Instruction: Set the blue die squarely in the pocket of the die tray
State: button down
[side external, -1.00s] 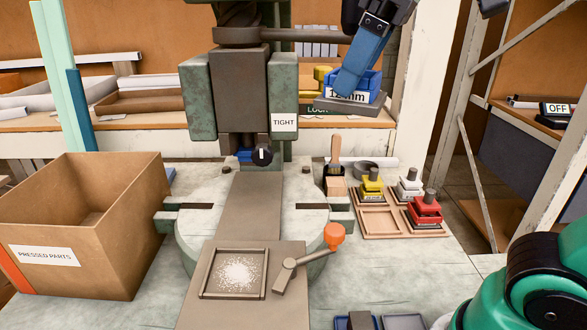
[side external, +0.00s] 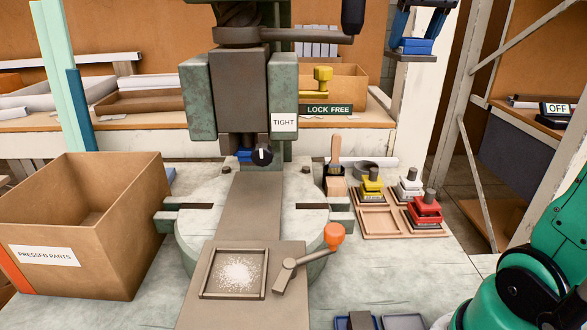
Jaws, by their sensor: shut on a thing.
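The blue die (side external: 415,44) is held high in the air at the upper right, above a grey plate that seems part of it. My gripper (side external: 418,32) is shut on it from above; its upper part is cut off by the frame top. The die looks about level. The die tray (side external: 403,238) lies on the bench to the right of the press. Its front left pocket (side external: 380,221) is empty. A yellow die (side external: 372,184), a white die (side external: 409,184) and a red die (side external: 425,211) stand in the other pockets. The held die is well above and behind the tray.
The press ram (side external: 240,95) stands left of the tray, with a handle arm reaching right at the top. A brush (side external: 335,155) and a dark ring (side external: 365,168) sit behind the tray. An orange-knobbed lever (side external: 334,236) is to its left.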

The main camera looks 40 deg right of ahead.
jog(key=w+d, duration=0.3)
jog(key=d, duration=0.4)
jog(key=s+a+f+n+y, duration=0.1)
jog(key=f+n, duration=0.4)
jog(key=f, duration=0.5)
jog(key=a+f+n+y, duration=0.2)
jog(key=f+n, duration=0.4)
jog(key=f, duration=0.5)
jog(key=s+a+f+n+y, duration=0.1)
jog(key=f+n, duration=0.4)
jog(key=f, duration=0.6)
jog(key=shift+s+a+y, duration=0.35)
jog(key=shift+a+y, duration=0.15)
jog(key=shift+y, duration=0.5)
jog(key=shift+f, duration=0.35)
jog(key=shift+f, duration=0.3)
jog(key=shift+c, duration=0.6)
grip_release()
